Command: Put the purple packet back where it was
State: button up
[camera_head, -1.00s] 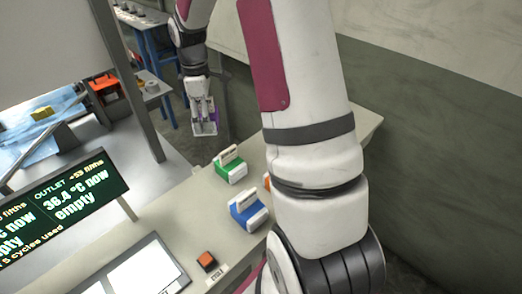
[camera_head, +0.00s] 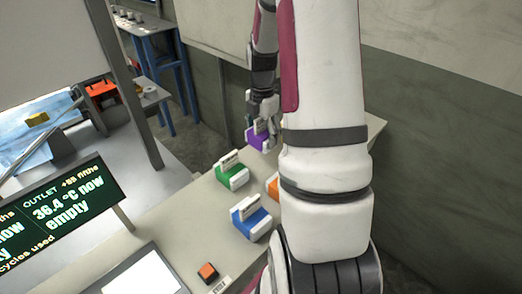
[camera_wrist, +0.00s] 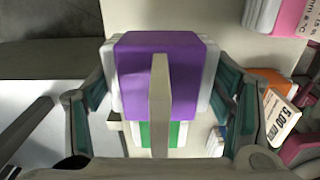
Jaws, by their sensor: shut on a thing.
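The purple packet (camera_head: 257,140) is at the far end of the pale counter (camera_head: 190,210), just beyond the green packet (camera_head: 232,172). My gripper (camera_head: 263,122) is shut on it from above. In the wrist view the purple packet (camera_wrist: 140,70) has white sides and a pale upright tab, and sits between my two fingers. The green packet (camera_wrist: 150,133) shows just below it in that view. I cannot tell whether the purple packet touches the counter. My arm hides part of the counter's right side.
A blue packet (camera_head: 250,218) stands nearer than the green one, and an orange packet (camera_head: 272,186) is partly behind my arm. Pink-and-white packets (camera_wrist: 280,14) show at the wrist view's right edge. A display board (camera_head: 55,207) and an orange button (camera_head: 207,271) are nearer.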

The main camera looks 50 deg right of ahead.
aim_at(262, 156)
jog(key=shift+f, duration=2.85)
jog(key=o, duration=1.3)
jog(key=shift+f, duration=0.15)
jog(key=shift+o, duration=0.2)
